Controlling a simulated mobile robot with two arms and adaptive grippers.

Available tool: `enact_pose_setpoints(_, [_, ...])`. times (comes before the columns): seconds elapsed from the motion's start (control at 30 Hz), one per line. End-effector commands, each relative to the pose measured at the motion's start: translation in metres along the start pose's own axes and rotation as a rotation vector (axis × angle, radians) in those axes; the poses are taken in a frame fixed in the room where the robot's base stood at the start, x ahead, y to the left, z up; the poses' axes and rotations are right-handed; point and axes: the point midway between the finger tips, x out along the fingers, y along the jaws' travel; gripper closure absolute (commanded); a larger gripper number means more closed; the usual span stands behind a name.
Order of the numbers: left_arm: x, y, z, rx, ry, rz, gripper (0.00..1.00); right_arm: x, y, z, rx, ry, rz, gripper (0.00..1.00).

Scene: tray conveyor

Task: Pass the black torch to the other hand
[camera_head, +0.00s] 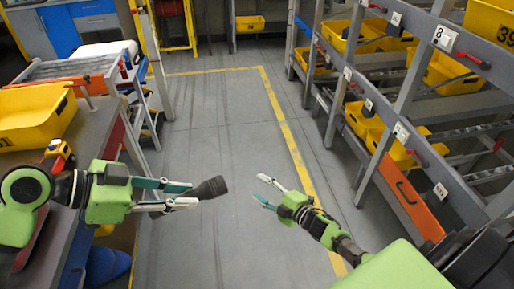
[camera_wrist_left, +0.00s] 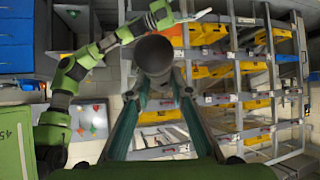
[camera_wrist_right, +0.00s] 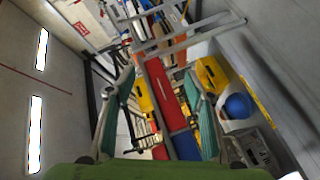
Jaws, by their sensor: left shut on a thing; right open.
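The black torch (camera_head: 209,188) is held level in mid-air in the head view, its wide head pointing right. My left gripper (camera_head: 190,195) is shut on the torch's rear part. The left wrist view shows the torch's round end (camera_wrist_left: 154,54) between the fingertips of my left gripper (camera_wrist_left: 160,75). My right gripper (camera_head: 262,190) is open and empty, a short gap to the right of the torch. In the right wrist view my right gripper (camera_wrist_right: 160,80) shows its fingers apart with nothing between them; I cannot make out the torch there.
A grey worktable (camera_head: 95,130) with a yellow bin (camera_head: 35,118) stands at the left. A grey rack (camera_head: 405,90) with several yellow bins stands at the right. The floor (camera_head: 215,120) between them is clear.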

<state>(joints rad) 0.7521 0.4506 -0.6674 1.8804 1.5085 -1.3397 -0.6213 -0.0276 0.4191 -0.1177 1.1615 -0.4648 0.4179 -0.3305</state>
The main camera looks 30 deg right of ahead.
Motion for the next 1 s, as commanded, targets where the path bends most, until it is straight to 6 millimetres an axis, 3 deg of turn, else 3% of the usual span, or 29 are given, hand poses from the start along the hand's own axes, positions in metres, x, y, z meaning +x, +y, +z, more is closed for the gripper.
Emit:
enact_pose_setpoints(0.03, [0.000,0.000,-0.001,0.001,0.001,-0.001,1.00,0.007,0.031,-0.013,-0.070,0.056,0.039,0.52])
enact_pose_setpoints(0.1, [0.000,0.000,-0.001,0.001,0.001,-0.001,1.00,0.013,0.067,-0.034,-0.171,0.133,0.089,0.52])
enact_pose_setpoints(0.27, [0.000,0.000,-0.001,0.001,0.002,-0.001,1.00,0.013,0.145,-0.089,-0.428,0.316,0.201,0.52])
enact_pose_setpoints(0.4, [0.000,0.000,-0.001,0.001,0.002,-0.001,1.00,-0.001,0.205,-0.147,-0.696,0.488,0.304,0.52])
enact_pose_setpoints(0.53, [0.000,0.000,-0.001,0.001,0.002,-0.001,1.00,-0.030,0.249,-0.205,-0.999,0.665,0.400,0.52])
enact_pose_setpoints(0.63, [0.000,0.000,-0.001,0.001,0.002,-0.001,1.00,-0.063,0.270,-0.250,-1.291,0.821,0.469,0.52])
enact_pose_setpoints(0.73, [0.000,0.000,-0.001,0.001,0.002,-0.001,1.00,-0.104,0.277,-0.286,-1.644,0.996,0.520,0.52])
enact_pose_setpoints(0.83, [0.000,0.000,-0.001,0.001,0.002,-0.001,1.00,-0.139,0.271,-0.299,-1.965,1.147,0.525,0.52])
enact_pose_setpoints(1.0, [0.000,0.000,-0.001,0.001,0.002,-0.001,1.00,-0.176,0.262,-0.292,-2.359,1.325,0.466,0.52])
